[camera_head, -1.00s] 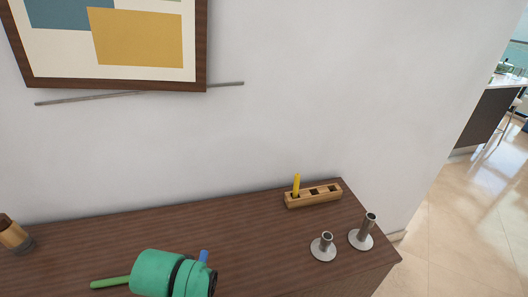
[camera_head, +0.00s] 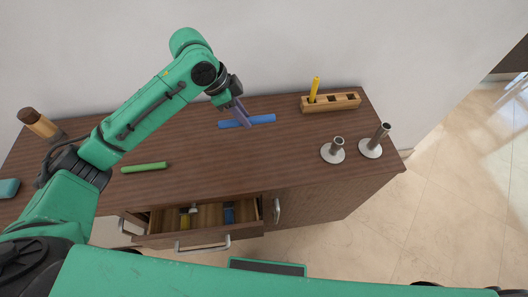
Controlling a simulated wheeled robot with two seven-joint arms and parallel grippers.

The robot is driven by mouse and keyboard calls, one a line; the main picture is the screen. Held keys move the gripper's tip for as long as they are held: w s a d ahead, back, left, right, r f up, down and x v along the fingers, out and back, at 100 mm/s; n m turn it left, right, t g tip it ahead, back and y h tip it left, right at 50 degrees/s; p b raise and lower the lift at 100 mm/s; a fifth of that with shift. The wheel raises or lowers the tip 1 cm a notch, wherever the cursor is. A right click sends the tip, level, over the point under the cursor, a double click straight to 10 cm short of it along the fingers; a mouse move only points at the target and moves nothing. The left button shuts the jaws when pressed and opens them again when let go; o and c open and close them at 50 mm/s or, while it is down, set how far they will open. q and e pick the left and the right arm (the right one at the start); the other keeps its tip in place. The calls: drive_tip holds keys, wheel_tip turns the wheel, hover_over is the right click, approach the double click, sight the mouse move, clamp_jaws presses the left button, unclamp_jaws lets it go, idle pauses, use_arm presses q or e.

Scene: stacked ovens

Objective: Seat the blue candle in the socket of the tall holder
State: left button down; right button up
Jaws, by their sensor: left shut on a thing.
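The blue candle (camera_head: 262,119) lies level, at or just above the top of the brown cabinet, left of the wooden block; a gap below it is hard to tell. My left gripper (camera_head: 242,118) reaches down from the left and is shut on the candle near its middle, with fingers covering part of it. The tall holder (camera_head: 371,148), a metal tube on a round base, stands near the cabinet's right end. Its socket opening (camera_head: 387,126) faces up and looks empty. My right gripper is not in view.
A shorter metal holder (camera_head: 333,152) stands just left of the tall one. A wooden block (camera_head: 331,104) with a yellow candle (camera_head: 314,88) stands behind. A green candle (camera_head: 144,167) lies at left. A drawer (camera_head: 197,240) hangs open below the front edge.

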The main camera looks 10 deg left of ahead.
sight(245, 157)
use_arm(q)
drive_tip(key=a+r, duration=0.2)
drive_tip(key=shift+a, duration=0.4)
drive_tip(key=shift+d, duration=0.1)
drive_tip(key=shift+f, duration=0.35)
wheel_tip(245, 157, down, 19)
drive_tip(key=p, duration=0.3)
drive_tip(key=shift+f, duration=0.25)
drive_tip(key=c, duration=0.7)
unclamp_jaws()
